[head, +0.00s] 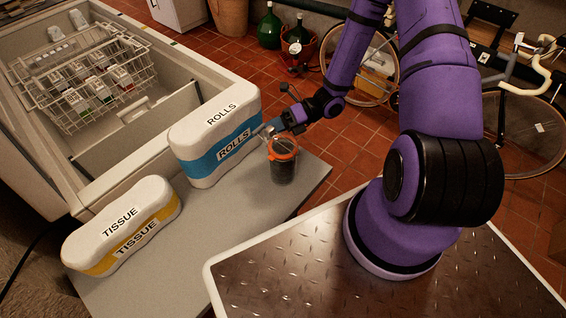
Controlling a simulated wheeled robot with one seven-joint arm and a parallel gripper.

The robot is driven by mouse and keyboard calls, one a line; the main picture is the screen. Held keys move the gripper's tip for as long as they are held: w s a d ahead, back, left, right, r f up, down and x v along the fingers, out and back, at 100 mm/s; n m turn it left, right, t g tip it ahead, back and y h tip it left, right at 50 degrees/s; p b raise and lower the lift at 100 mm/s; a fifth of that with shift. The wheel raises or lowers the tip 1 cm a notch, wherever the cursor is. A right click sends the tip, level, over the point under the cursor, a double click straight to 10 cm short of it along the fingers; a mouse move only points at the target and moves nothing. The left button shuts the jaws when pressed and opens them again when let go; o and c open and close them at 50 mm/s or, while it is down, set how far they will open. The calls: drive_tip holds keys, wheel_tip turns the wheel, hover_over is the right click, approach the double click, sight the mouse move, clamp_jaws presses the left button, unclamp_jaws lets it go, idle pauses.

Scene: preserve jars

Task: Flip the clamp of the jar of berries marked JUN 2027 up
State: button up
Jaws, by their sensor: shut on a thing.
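A glass jar (283,171) with dark contents and an orange ring around its top stands upright on the grey surface, just right of the ROLLS pack. No date can be read on it from here. My gripper (269,133) is at the upper left of the jar's top, reaching in from the upper right. It is shut on what seems to be the jar's metal clamp, which is too small and too covered to make out. The angle of the clamp cannot be told.
The blue-banded ROLLS pack (214,137) stands close to the jar and my gripper. A yellow-banded TISSUE pack (122,225) lies at the front left. An open chest with a wire basket (80,75) is behind. The grey surface (240,235) is clear in front.

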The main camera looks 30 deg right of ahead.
drive_tip(key=o, duration=0.9)
drive_tip(key=shift+d, duration=0.1)
drive_tip(key=shift+v, duration=3.4)
